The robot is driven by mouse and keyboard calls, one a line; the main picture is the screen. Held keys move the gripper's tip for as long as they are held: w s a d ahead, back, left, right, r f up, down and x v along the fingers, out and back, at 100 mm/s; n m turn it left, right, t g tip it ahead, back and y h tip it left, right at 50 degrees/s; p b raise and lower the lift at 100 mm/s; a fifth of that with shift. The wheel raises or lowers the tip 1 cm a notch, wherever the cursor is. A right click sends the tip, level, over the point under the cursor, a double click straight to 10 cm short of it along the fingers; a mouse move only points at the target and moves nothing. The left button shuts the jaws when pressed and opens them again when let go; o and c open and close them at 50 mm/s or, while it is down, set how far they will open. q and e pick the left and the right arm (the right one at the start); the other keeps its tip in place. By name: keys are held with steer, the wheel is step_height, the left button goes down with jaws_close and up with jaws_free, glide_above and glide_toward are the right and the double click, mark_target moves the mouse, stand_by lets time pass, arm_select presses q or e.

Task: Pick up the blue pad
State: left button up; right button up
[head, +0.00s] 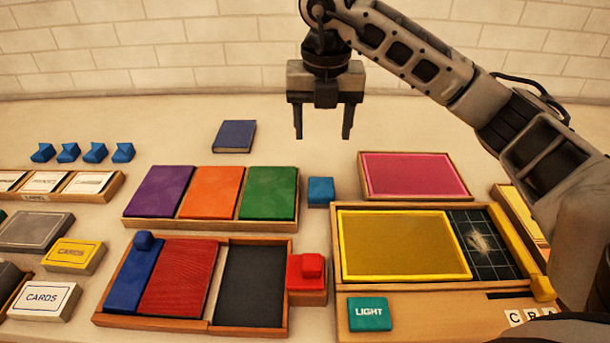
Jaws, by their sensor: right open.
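A flat dark blue pad (235,136) lies on the table near the back, left of my right gripper. A blue piece with a round knob (128,280) stands at the left end of the lower wooden tray. A small blue block (320,191) sits right of the green pad. My right gripper (322,132) points down above the back of the table, with its two fingers apart and nothing between them. It is to the right of the dark blue pad and apart from it. My left gripper is not in view.
A wooden tray (210,224) holds purple, orange and green pads. A lower tray (250,327) holds red and black panels, with a red block (306,272) beside it. A pink panel (414,175) and a yellow panel (403,245) are at right. The back strip is mostly clear.

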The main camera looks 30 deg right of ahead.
step_height(320, 180, down, 3)
glide_above(321, 187)
steer(key=f, duration=0.4)
steer(key=s+f, duration=0.1)
steer(key=f, duration=0.1)
steer(key=shift+a+p, duration=0.1)
steer(key=shift+p, duration=0.2)
steer(key=shift+w+f, duration=0.15)
steer(key=shift+f, duration=0.3)
steer(key=shift+w+f+p, duration=0.2)
steer(key=shift+f+p, duration=0.1)
steer(key=shift+f, duration=0.9)
steer(key=shift+w+f+p, duration=0.2)
steer(key=shift+f+p, duration=0.1)
steer(key=shift+f, duration=0.85)
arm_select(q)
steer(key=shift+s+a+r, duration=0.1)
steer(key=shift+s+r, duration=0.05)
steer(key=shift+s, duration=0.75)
arm_select(e)
steer(key=c, duration=0.7)
